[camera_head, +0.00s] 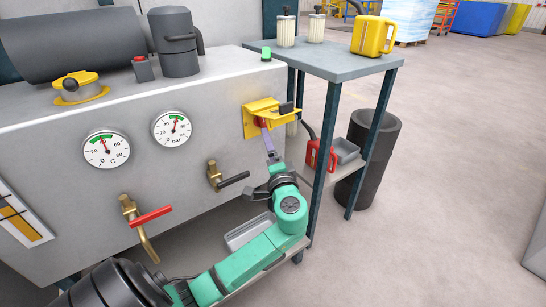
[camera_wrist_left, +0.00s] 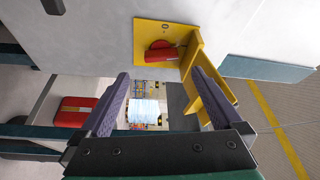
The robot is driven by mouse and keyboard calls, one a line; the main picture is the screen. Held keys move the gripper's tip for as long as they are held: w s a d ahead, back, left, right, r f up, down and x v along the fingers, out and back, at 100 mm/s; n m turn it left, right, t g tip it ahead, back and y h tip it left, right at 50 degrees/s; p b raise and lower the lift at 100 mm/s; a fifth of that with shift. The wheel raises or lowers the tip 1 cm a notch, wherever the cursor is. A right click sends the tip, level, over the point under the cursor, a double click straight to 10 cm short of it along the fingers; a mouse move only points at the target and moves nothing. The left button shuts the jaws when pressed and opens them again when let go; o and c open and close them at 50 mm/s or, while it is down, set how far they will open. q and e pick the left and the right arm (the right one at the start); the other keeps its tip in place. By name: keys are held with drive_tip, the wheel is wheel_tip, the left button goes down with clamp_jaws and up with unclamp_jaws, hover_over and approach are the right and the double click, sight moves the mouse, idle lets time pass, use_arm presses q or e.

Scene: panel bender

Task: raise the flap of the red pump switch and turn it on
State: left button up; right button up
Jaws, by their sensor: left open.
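The pump switch is a red knob (camera_head: 260,122) on a yellow plate (camera_head: 249,124) at the right end of the machine front. It also shows in the left wrist view as a red knob (camera_wrist_left: 162,51) on the yellow plate (camera_wrist_left: 146,36). A yellow flap (camera_head: 266,105) juts out from the plate above the knob, leaving the knob in sight. My left gripper (camera_head: 268,148) is just below and in front of the switch. Its purple fingers are apart and empty in the wrist view (camera_wrist_left: 160,98). The right finger overlaps the flap (camera_wrist_left: 222,98); I cannot tell whether they touch.
Two gauges (camera_head: 106,148) (camera_head: 171,128), a black-handled valve (camera_head: 228,180) and a red-handled valve (camera_head: 148,217) are left of my gripper. A side table (camera_head: 335,66) with a yellow jug (camera_head: 372,36) stands right. A red can (camera_head: 318,156) sits on its lower shelf.

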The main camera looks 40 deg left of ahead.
use_arm(q)
drive_tip(key=v, duration=0.4)
drive_tip(key=shift+s+d, duration=0.15)
use_arm(e)
drive_tip(key=shift+f, duration=0.3)
